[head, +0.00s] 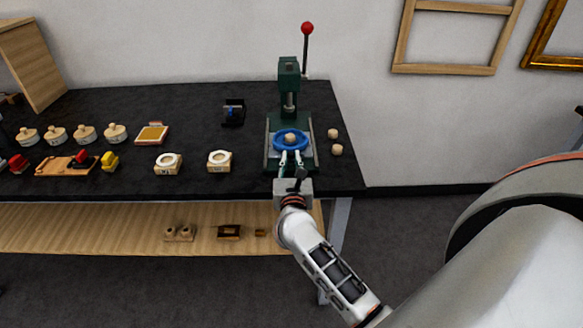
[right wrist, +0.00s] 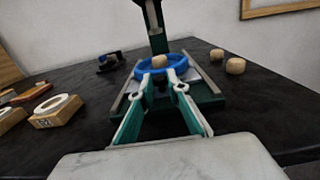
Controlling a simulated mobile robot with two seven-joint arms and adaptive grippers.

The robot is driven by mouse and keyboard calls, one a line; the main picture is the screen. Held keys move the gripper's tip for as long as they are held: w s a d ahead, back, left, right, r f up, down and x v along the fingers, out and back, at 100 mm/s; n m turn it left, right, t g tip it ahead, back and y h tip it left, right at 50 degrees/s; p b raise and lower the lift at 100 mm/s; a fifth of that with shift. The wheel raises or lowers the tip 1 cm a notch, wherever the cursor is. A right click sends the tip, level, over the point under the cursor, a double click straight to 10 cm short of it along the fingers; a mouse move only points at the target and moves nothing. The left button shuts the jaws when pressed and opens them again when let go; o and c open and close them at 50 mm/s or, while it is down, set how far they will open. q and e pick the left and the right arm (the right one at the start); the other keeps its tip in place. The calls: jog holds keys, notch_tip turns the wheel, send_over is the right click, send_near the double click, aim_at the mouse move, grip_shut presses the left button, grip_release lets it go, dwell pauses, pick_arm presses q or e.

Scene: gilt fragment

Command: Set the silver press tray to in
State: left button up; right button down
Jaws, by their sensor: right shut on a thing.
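The green press (head: 289,75) stands at the right end of the black table, with a red-knobbed lever (head: 307,28) upright. At its base, a blue ring (head: 276,146) with a small wooden piece (head: 290,138) in its middle sits between two pale rails, below the ram. Silver-grey metal shows beside the ring in the right wrist view (right wrist: 200,88); I cannot tell the tray's full outline. My left gripper is not in view.
Two wooden pieces (head: 334,133) lie right of the press. White-ringed wooden blocks (head: 219,161) stand to its left, a small dark device (head: 233,112) behind them. Several knobbed pieces (head: 84,134) are farther left. A wooden shelf (head: 120,230) runs below the table.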

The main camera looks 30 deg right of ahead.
jog(key=shift+w+d, duration=0.15)
jog(key=shift+w, duration=0.1)
jog(key=c, duration=2)
grip_release()
jog(key=shift+o, duration=0.2)
jog(key=shift+s, duration=0.1)
jog(key=v, duration=1.2)
